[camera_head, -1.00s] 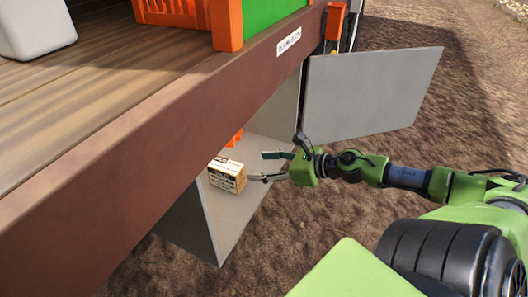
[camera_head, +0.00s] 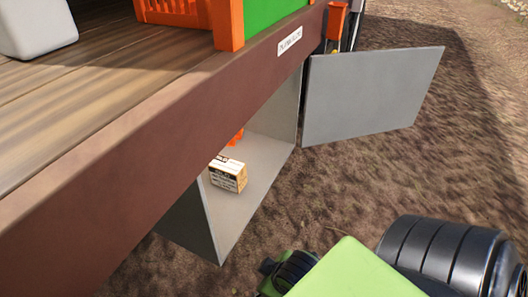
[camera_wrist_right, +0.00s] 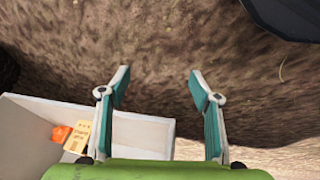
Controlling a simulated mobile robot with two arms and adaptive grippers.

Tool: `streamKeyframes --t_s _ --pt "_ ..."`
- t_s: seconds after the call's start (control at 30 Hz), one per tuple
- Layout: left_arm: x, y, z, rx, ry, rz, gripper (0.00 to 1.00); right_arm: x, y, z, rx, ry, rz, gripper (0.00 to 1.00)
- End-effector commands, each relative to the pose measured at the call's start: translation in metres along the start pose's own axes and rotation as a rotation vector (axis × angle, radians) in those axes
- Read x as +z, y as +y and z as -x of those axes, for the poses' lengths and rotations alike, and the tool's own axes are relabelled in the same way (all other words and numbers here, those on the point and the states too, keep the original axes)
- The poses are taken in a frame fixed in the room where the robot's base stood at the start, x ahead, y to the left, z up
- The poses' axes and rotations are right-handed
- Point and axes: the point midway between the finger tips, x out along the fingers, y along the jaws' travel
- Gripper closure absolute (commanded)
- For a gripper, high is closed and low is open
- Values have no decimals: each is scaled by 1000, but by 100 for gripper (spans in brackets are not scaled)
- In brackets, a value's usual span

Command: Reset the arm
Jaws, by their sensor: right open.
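My right gripper (camera_wrist_right: 160,88) shows in the right wrist view, open and empty, with its fingers spread over bare soil. In the head view the right gripper is out of sight, and a green and black part of my own body shows at the bottom. A small cardboard box with dark print (camera_head: 228,174) sits inside an open grey compartment (camera_head: 226,228) under the wooden deck. The box also shows in the right wrist view (camera_wrist_right: 78,137), apart from the gripper. My left gripper is not in view.
The compartment's grey door (camera_head: 372,95) stands open to the right. An orange item (camera_wrist_right: 61,133) lies beside the box in the compartment. The wooden deck (camera_head: 110,75) with its brown side beam (camera_head: 150,150) overhangs it. Bare soil (camera_head: 350,200) in front is clear.

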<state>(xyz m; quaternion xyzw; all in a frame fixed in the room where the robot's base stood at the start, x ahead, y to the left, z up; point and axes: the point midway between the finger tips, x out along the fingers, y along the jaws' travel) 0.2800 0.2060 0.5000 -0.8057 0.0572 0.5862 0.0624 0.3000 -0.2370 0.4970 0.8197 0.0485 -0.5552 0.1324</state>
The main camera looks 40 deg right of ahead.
Motion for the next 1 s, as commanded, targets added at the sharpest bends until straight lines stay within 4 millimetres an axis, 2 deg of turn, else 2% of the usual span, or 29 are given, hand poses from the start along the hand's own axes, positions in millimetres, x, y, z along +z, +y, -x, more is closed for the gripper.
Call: streamKeyframes --t_s 0.03,0.07,0.17,0.73,0.87,1.0 --pt "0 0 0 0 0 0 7 2 -15 6 -44 -19 -47 42" --pt "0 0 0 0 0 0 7 3 -23 8 -64 -30 -67 42" --pt "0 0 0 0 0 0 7 7 -35 13 -100 -54 -103 42" --pt "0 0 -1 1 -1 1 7 8 -35 12 -101 -59 -105 42" --pt "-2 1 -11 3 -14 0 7 6 -37 2 -103 -71 -103 42" --pt "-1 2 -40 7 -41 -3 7 9 -41 -26 -109 -98 -99 42"
